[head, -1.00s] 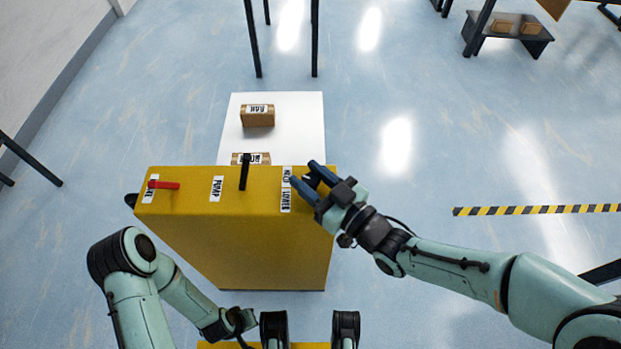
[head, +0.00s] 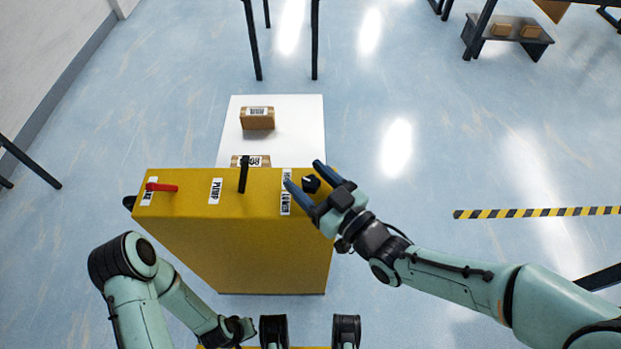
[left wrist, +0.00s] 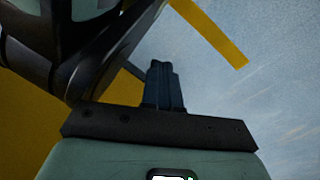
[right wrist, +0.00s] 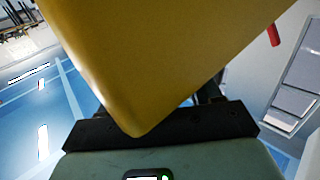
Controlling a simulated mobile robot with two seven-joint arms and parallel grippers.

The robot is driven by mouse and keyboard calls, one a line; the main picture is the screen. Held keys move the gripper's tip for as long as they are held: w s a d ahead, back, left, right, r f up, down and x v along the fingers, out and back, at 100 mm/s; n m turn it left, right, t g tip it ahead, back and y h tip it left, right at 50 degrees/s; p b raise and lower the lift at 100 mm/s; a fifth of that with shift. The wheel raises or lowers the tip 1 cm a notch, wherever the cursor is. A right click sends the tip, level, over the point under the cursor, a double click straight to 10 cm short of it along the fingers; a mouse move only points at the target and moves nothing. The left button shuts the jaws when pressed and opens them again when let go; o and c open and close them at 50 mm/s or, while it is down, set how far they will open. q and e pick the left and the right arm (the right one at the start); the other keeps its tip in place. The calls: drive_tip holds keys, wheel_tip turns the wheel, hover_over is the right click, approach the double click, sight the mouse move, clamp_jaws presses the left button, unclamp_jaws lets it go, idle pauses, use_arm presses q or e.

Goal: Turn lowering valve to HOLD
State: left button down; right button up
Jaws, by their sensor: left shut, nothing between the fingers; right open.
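The lowering valve is a small black knob (head: 311,184) on the right end of the yellow cabinet's top. White labels reading HOLD (head: 286,178) and LOWER (head: 286,204) are just left of it; the knob's pointing direction is unclear. My right gripper (head: 303,174) is open, one blue finger on each side of the knob in the head view; contact is not clear. In the right wrist view the cabinet corner (right wrist: 150,60) hides its fingers. My left gripper (left wrist: 163,84) is shut and empty, low beside the cabinet, away from the knob.
The yellow cabinet (head: 240,240) also carries a black lever (head: 243,174), a PUMP label (head: 215,190) and a red lever (head: 162,187). Behind it is a white platform (head: 300,130) with boxes (head: 257,118). Open floor lies to the right, with a striped strip (head: 535,212).

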sight(317, 188)
drive_tip(key=shift+s+d, duration=0.1)
drive_tip(key=v, duration=0.5)
drive_tip(key=shift+p, duration=0.3)
drive_tip(key=b+v, duration=0.2)
drive_tip(key=b, duration=0.1)
drive_tip(key=shift+f+b, duration=0.1)
drive_tip(key=shift+b, duration=0.3)
drive_tip(key=shift+s, duration=0.1)
use_arm(q)
drive_tip(key=s+f+g, duration=0.2)
drive_tip(key=s+f, duration=0.1)
drive_tip(key=s, duration=0.3)
drive_tip(key=shift+s+a+f, duration=0.25)
drive_tip(key=shift+a+f, duration=0.1)
drive_tip(key=shift+a, duration=0.05)
